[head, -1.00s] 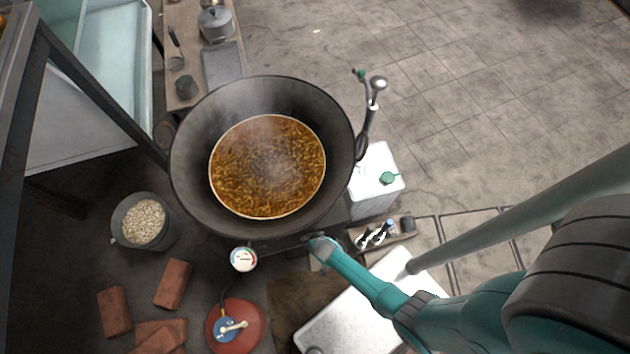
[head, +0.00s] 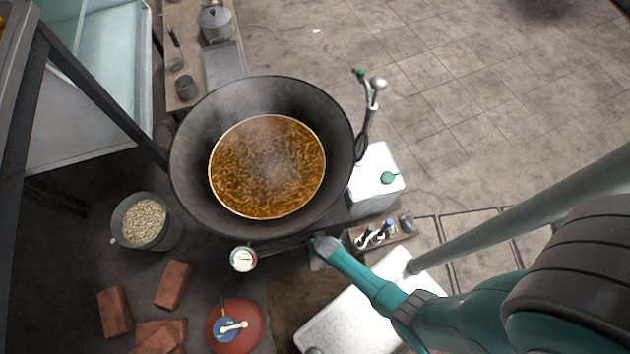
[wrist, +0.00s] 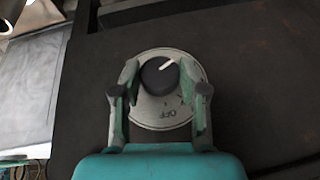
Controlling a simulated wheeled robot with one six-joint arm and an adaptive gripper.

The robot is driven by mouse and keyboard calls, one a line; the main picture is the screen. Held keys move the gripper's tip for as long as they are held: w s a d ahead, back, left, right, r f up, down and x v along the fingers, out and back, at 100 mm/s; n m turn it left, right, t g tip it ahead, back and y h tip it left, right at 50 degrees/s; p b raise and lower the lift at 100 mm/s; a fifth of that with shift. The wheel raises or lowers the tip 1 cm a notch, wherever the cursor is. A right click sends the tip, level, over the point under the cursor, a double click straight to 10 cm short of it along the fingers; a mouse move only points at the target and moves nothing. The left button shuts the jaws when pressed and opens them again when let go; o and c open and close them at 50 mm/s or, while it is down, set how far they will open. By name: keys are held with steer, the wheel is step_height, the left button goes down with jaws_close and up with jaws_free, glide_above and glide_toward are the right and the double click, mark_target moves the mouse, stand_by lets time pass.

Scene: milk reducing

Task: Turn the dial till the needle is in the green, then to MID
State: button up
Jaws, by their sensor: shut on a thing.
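The dial (wrist: 160,76) is a black knob with a white line on a pale round plate in the wrist view. Its line points up and to the right, and the word OFF shows low on the plate. My gripper (wrist: 159,90) has a finger on each side of the knob and is shut on it. In the head view my gripper (head: 318,243) is at the front right of the wok (head: 188,185), and the dial is hidden. The gauge (head: 243,258) has a white face with coloured bands; its needle is too small to read surely.
The wok holds steaming brown liquid. A red gas cylinder (head: 252,333) stands below the gauge. A bucket of pale grains (head: 143,222) and bricks (head: 173,284) are at left. A white canister (head: 372,200) and a small bottle tray (head: 405,236) stand right of the wok.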

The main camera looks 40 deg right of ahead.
steer(key=shift+s+f+y, duration=0.1)
steer(key=shift+s+y, duration=0.1)
steer(key=shift+y, duration=0.3)
steer(key=o, duration=1.1)
steer(key=shift+w+d+t, duration=0.1)
steer(key=shift+t, duration=0.2)
steer(key=shift+o, duration=0.2)
steer(key=shift+r, duration=0.2)
steer(key=v, duration=1.2)
steer(key=shift+d, duration=0.1)
